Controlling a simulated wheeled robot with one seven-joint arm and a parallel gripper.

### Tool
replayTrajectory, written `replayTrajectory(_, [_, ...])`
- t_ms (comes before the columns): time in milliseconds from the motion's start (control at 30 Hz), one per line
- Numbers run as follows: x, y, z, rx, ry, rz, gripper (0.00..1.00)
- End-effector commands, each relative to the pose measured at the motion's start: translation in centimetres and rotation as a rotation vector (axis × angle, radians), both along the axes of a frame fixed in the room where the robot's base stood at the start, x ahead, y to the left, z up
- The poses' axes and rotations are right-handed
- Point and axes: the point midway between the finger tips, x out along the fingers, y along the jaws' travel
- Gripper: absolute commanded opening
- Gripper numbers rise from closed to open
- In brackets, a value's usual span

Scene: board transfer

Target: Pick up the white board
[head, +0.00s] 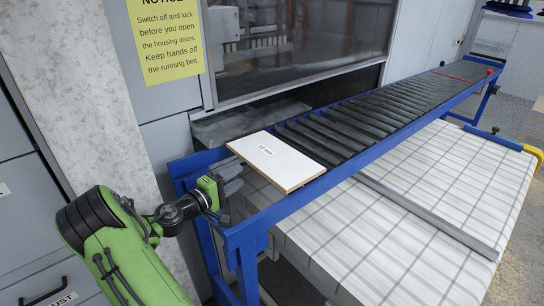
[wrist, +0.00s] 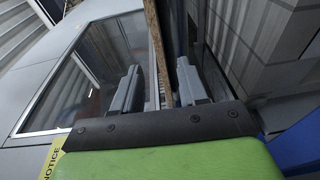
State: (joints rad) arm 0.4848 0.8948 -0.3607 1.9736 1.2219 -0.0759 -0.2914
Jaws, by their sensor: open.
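The white board (head: 277,160) lies flat at the near end of the roller conveyor, with a small printed label on top and a thin brown edge. My gripper (head: 236,181) is at the board's left near corner, its fingers pointing toward the board. In the wrist view, my gripper (wrist: 158,84) is open. The board shows there edge-on as a thin brown strip (wrist: 158,45) running between the two fingers, closer to the right one. I cannot tell from this view how far the fingers reach past the edge. Neither finger is clearly touching it.
The conveyor's dark rollers (head: 360,118) run away to the back right inside a blue frame (head: 290,207). A table with a checked white cover (head: 400,240) stands along its right side. A machine housing with a window (head: 300,45) and a yellow notice (head: 166,40) rises behind.

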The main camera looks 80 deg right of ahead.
Motion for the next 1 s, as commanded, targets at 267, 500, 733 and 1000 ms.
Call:
replayTrajectory(267, [-2.5, -3.6, 0.0, 0.000, -0.002, -0.004, 0.43])
replayTrajectory(500, [-3.2, -5.2, -0.2, 0.001, -0.001, 0.002, 0.43])
replayTrajectory(733, [-3.2, -5.1, -0.2, 0.001, -0.001, 0.001, 0.24])
replayTrajectory(1000, [-3.2, -5.1, -0.2, 0.001, -0.001, 0.001, 0.00])
